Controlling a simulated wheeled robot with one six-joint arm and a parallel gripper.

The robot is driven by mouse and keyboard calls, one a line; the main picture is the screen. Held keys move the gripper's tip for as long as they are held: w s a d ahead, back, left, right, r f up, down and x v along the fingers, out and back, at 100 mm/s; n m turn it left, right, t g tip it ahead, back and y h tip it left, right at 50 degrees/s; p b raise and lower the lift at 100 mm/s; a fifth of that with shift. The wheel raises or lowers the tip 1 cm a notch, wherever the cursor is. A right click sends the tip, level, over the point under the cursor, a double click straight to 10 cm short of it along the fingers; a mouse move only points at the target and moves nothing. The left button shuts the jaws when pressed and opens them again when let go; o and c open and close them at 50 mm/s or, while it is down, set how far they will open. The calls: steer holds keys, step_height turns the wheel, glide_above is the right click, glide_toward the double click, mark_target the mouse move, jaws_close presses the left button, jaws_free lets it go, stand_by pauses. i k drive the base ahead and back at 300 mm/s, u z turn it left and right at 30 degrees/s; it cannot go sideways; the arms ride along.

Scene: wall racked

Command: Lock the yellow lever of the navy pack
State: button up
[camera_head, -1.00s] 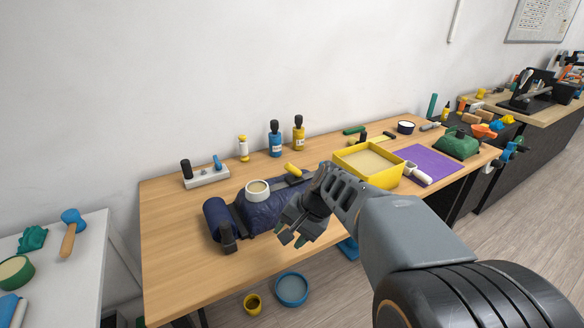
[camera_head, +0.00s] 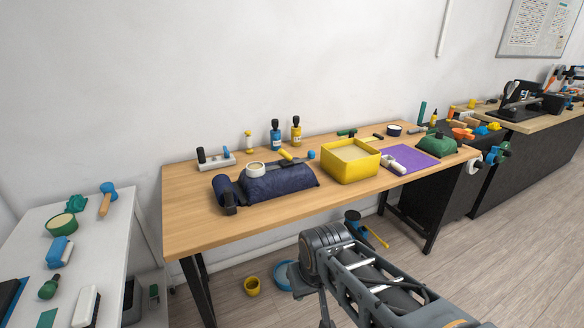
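The navy pack (camera_head: 285,181) lies on the wooden table, left of the yellow bin. A small yellow lever (camera_head: 286,155) shows at its upper back edge, tilted, beside a dark strap or bar. I cannot tell whether it is latched. A white ring-shaped roll (camera_head: 255,169) sits on or against the pack's left part. My gripper (camera_head: 312,295) seems to be the dark parts below my arm's ribbed joint, low in front of the table and well apart from the pack. Its fingers are not clear.
A yellow bin (camera_head: 351,172) stands right of the pack, with a purple mat (camera_head: 411,158) beyond it. Bottles (camera_head: 276,136) and a white block with pegs (camera_head: 215,160) stand behind. A white side table (camera_head: 105,240) is at left. The table's front strip is clear.

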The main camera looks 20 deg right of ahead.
mark_target(281, 151)
steer(key=z, duration=0.35)
steer(key=k, duration=0.25)
steer(key=u, duration=1.2)
steer(key=i, duration=0.8)
